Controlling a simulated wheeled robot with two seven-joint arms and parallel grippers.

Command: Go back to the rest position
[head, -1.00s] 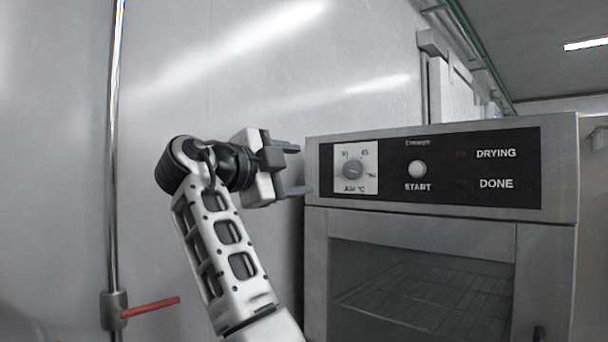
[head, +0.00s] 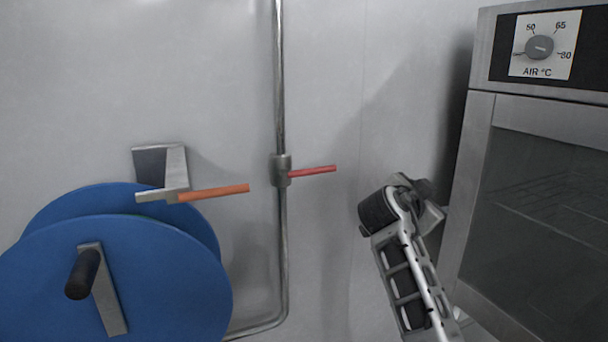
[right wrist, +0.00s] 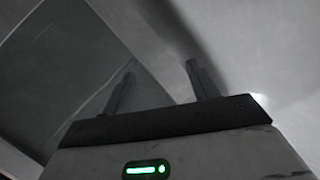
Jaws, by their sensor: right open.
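One arm of mine, the right one, comes in from the lower right in the head view. Its gripper (head: 430,214) is beside the left edge of the oven-like dryer (head: 482,190), and its fingers are mostly hidden there. In the right wrist view the right gripper (right wrist: 161,82) shows two dark fingers apart with nothing between them. Smooth grey surfaces lie beyond the fingers. My left gripper is not in view.
The dryer has a temperature dial (head: 539,47) and a glass door (head: 550,190). A vertical wall pipe (head: 279,90) carries a red lever (head: 312,171). A blue reel (head: 150,270) with a black crank handle (head: 82,274) and an orange lever (head: 213,192) are at left.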

